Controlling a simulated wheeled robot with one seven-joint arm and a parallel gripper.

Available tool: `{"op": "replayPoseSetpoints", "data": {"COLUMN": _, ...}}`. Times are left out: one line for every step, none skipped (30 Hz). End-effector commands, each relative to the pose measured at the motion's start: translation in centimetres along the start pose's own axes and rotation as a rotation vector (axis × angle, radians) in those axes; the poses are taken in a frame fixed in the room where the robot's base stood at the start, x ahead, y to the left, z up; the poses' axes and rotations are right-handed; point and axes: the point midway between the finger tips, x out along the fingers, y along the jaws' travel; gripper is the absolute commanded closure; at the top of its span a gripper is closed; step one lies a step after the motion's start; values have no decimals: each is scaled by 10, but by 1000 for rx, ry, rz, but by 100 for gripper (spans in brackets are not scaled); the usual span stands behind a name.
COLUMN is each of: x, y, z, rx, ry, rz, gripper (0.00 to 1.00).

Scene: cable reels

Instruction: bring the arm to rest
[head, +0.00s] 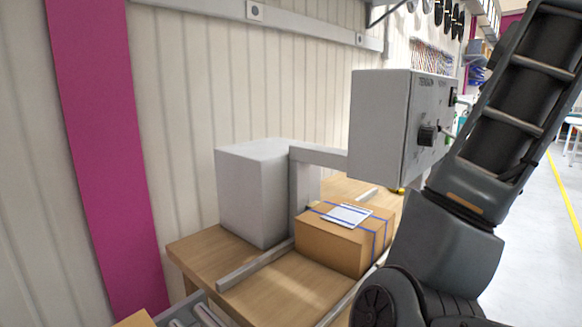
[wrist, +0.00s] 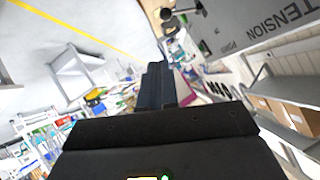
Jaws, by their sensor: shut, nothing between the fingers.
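My gripper (wrist: 157,72) shows in the wrist view, its dark fingers together and empty, pointing up the picture into open room. It touches nothing that I can see. In the head view my arm rises along the right side and leaves the top edge, so my gripper is out of that view. A grey control box (head: 380,125) with a dark knob (head: 428,135) stands left of my arm. Its panel, lettered TENSION (wrist: 280,22), shows at the upper right of the wrist view, apart from the fingers.
A wooden bench (head: 285,292) carries a grey block (head: 245,195) and a cardboard box (head: 335,243) with blue straps. My arm hides the bench's right part. Open floor (head: 535,245) with a yellow line lies to the right. Shelves (wrist: 290,115) stand at the wrist view's right.

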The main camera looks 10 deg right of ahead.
Motion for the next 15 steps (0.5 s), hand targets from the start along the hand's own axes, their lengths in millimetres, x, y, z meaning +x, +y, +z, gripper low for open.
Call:
{"op": "replayPoseSetpoints", "data": {"x": 4, "y": 2, "z": 4, "rx": -14, "ry": 8, "rz": 6, "gripper": 100}}
{"op": "replayPoseSetpoints", "data": {"x": 7, "y": 4, "z": 7, "rx": -26, "ry": 15, "rz": 10, "gripper": 100}}
{"op": "replayPoseSetpoints", "data": {"x": 12, "y": 6, "z": 11, "rx": -46, "ry": 30, "rz": 16, "gripper": 100}}
{"op": "replayPoseSetpoints", "data": {"x": 17, "y": 8, "z": 16, "rx": -64, "ry": 42, "rz": 21, "gripper": 100}}
{"op": "replayPoseSetpoints", "data": {"x": 22, "y": 11, "z": 20, "rx": -85, "ry": 58, "rz": 27, "gripper": 100}}
{"op": "replayPoseSetpoints", "data": {"x": 29, "y": 14, "z": 27, "rx": -116, "ry": 80, "rz": 33, "gripper": 100}}
{"op": "replayPoseSetpoints", "data": {"x": 35, "y": 17, "z": 33, "rx": -142, "ry": 97, "rz": 36, "gripper": 100}}
{"op": "replayPoseSetpoints", "data": {"x": 40, "y": 20, "z": 39, "rx": -169, "ry": 115, "rz": 40, "gripper": 100}}
{"op": "replayPoseSetpoints", "data": {"x": 47, "y": 24, "z": 47, "rx": -205, "ry": 137, "rz": 43, "gripper": 100}}
{"op": "replayPoseSetpoints", "data": {"x": 52, "y": 27, "z": 54, "rx": -232, "ry": 153, "rz": 43, "gripper": 100}}
{"op": "replayPoseSetpoints", "data": {"x": 56, "y": 30, "z": 60, "rx": -258, "ry": 169, "rz": 44, "gripper": 100}}
{"op": "replayPoseSetpoints", "data": {"x": 62, "y": 34, "z": 69, "rx": -294, "ry": 189, "rz": 42, "gripper": 100}}
{"op": "replayPoseSetpoints", "data": {"x": 66, "y": 37, "z": 76, "rx": -320, "ry": 202, "rz": 40, "gripper": 100}}
{"op": "replayPoseSetpoints", "data": {"x": 70, "y": 40, "z": 83, "rx": -346, "ry": 216, "rz": 38, "gripper": 100}}
{"op": "replayPoseSetpoints", "data": {"x": 75, "y": 45, "z": 92, "rx": -381, "ry": 233, "rz": 34, "gripper": 100}}
